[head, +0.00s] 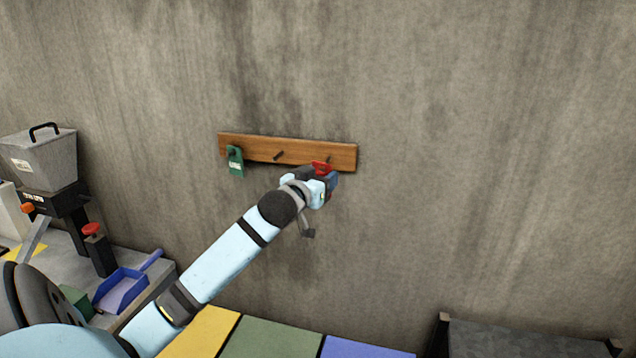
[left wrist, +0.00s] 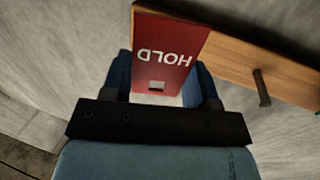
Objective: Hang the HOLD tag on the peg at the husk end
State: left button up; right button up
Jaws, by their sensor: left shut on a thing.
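The red HOLD tag (head: 321,166) is at the right end of a wooden peg rail (head: 265,148) on the wall. My left gripper (head: 326,181) is shut on the tag, whose lettering shows upside down in the left wrist view (left wrist: 172,50). A pale slot shows near the tag's gripper-side edge. A dark right-hand peg (head: 327,159) shows just above the tag in the head view; I cannot tell whether it passes through the tag. The middle peg (head: 278,155) is bare. A green tag (head: 235,162) hangs on the left peg. My right gripper is out of view.
A grey hopper machine (head: 40,160) stands on the bench at the left, with a blue scoop (head: 121,289) beside it. Yellow, green (head: 270,340) and blue panels lie below the rail. A dark-topped table (head: 520,340) is at lower right. The wall around the rail is clear.

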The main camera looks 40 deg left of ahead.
aim_at(333, 164)
pick_arm(q)
jog(key=w, duration=0.1)
jog(key=w+a, duration=0.1)
jog(key=w, duration=0.1)
jog(key=w+a, duration=0.1)
jog(key=shift+w+a+f+b, duration=0.2)
jog(key=shift+w+a+b, duration=0.05)
jog(key=shift+w+b, duration=0.15)
jog(key=shift+w+a, duration=0.1)
dwell(0.6)
jog(key=o, duration=1)
